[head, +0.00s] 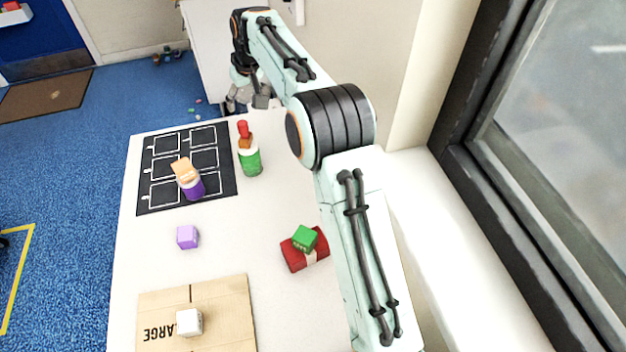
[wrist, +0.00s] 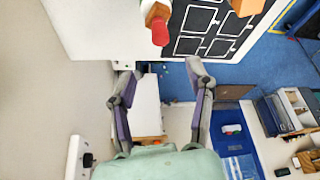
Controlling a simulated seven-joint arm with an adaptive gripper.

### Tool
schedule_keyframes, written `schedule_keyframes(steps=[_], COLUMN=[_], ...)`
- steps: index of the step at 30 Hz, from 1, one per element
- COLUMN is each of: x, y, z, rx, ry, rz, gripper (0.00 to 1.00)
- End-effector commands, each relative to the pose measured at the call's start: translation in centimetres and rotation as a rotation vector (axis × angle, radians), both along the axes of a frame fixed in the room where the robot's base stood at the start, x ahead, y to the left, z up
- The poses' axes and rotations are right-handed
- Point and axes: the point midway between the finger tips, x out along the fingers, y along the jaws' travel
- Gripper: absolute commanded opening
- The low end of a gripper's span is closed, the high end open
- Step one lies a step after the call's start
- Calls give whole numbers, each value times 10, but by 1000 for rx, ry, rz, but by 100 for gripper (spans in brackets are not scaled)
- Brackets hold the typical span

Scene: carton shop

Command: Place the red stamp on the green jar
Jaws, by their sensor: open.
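The red stamp (head: 243,128), with a red knob and a brown body, stands upright on top of the green jar (head: 250,162) beside the black grid mat. In the wrist view the stamp's red knob (wrist: 160,32) shows at the top edge, beyond my fingers. My gripper (wrist: 160,75) is open, with nothing between its fingers. It is apart from the stamp, and in the head view it hangs past the table's far edge, small and partly hidden by my arm.
An orange block (head: 183,168) sits on a purple jar (head: 193,188) on the black mat (head: 147,199). A purple cube (head: 187,237) lies nearer. A green cube (head: 305,238) rests on a red box (head: 295,258). A white cube (head: 188,322) is on flat cardboard (head: 225,308). The window side is at right.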

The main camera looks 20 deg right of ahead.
Motion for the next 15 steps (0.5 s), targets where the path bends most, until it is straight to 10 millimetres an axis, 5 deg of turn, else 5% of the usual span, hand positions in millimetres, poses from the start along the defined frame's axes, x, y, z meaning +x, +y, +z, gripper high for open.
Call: schedule_keyframes(steps=[5, 8, 12, 15], x=[-18, -60, -161, -243], y=[-4, -15, -37, -51], z=[13, 33, 55, 54], rx=[-8, -23, -45, -51], ry=[16, 59, 152, 226], rz=[-8, -33, -96, -152], gripper=[53, 53, 53, 53])
